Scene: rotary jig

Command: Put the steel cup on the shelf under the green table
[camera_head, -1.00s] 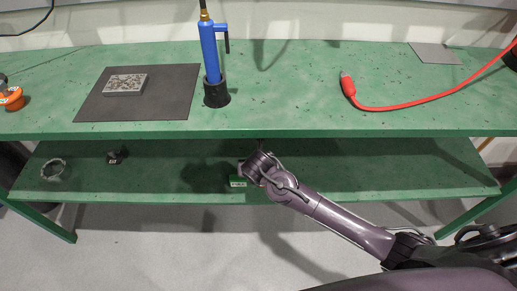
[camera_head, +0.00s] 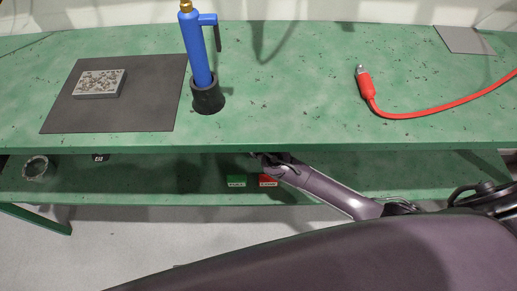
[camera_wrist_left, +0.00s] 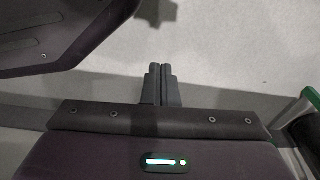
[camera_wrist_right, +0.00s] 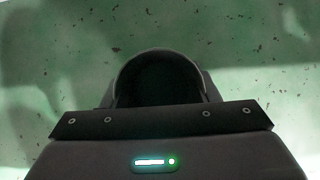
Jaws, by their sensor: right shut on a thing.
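In the right wrist view a round, dark-looking cup (camera_wrist_right: 160,78), which I take for the steel cup, sits between the fingers of my right gripper (camera_wrist_right: 160,92). The gripper is shut on it, over a green surface; whether the cup touches that surface cannot be told. In the head view my right arm reaches under the green table (camera_head: 300,100). The gripper and cup are hidden there by the tabletop. The green shelf (camera_head: 400,170) shows below the table's front edge. My left gripper (camera_wrist_left: 161,70) is shut and empty above the grey floor, out of the head view.
A blue torch in a black holder (camera_head: 207,97), a grey block (camera_head: 99,84) on a dark mat (camera_head: 150,112) and a red cable (camera_head: 430,112) are on the tabletop. A metal ring (camera_head: 35,168) and green (camera_head: 237,181) and red (camera_head: 268,181) labels show at the shelf.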

